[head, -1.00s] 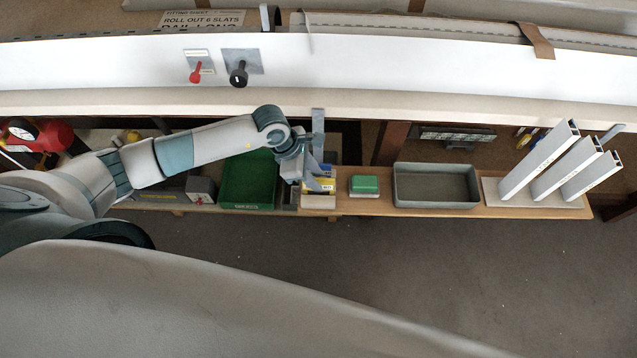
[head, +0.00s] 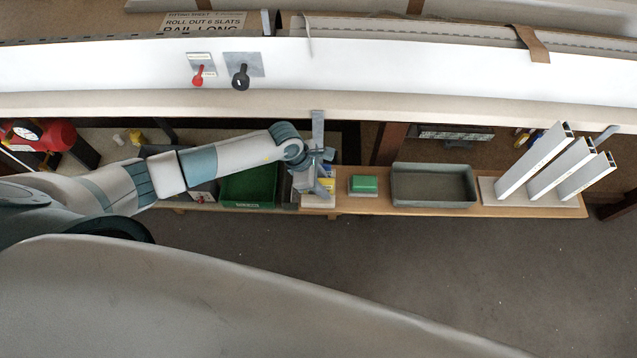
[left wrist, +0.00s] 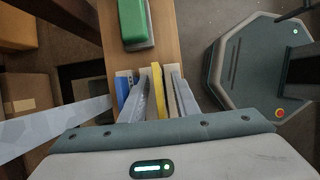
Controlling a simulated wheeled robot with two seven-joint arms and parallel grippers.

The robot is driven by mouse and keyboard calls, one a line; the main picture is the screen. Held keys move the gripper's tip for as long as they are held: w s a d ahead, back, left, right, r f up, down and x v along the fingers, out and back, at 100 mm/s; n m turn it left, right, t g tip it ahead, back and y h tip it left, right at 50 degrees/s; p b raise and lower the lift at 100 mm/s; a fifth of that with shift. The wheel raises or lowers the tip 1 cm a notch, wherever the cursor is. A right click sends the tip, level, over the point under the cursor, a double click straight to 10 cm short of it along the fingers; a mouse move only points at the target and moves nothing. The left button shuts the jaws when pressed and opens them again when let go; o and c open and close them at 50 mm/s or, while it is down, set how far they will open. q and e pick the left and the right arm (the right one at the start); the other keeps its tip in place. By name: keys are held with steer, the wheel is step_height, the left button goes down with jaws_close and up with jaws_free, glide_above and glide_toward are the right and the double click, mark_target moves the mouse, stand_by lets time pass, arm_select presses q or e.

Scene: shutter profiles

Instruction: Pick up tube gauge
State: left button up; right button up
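A small rack (head: 318,201) on the wooden shelf holds upright thin pieces, including a blue one and a yellow one. In the left wrist view the blue piece (left wrist: 122,88) stands left of the yellow piece (left wrist: 158,88). I cannot tell for sure which of them is the tube gauge. My left gripper (head: 325,183) is over the rack, its fingers pointing down into it. In the left wrist view its two grey fingers (left wrist: 161,102) stand apart, with the yellow piece between them. Contact cannot be made out, and the lower ends are hidden. My right gripper is not in view.
A green-topped block (head: 363,185) and an empty grey tray (head: 434,200) lie right of the rack. Further right, several slanted white profiles stand on a base (head: 490,192). A green bin (head: 248,190) is left. A metal strip (head: 318,128) rises behind the gripper.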

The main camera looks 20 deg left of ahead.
mark_target(323, 179)
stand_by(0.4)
arm_select(q)
jaws_close()
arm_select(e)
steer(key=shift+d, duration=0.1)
arm_select(q)
steer(key=shift+r, duration=0.15)
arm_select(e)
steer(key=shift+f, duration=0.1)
arm_select(q)
steer(key=shift+r+b, duration=0.35)
steer(key=shift+r, duration=0.2)
step_height(323, 179, up, 2)
steer(key=shift+r+b, duration=0.1)
steer(key=shift+b, duration=0.35)
steer(key=s+d+r+b, duration=0.3)
steer(key=s+d+r, duration=0.4)
steer(key=s+d, duration=0.1)
steer(key=shift+s+r, duration=0.15)
steer(key=shift+s, duration=0.05)
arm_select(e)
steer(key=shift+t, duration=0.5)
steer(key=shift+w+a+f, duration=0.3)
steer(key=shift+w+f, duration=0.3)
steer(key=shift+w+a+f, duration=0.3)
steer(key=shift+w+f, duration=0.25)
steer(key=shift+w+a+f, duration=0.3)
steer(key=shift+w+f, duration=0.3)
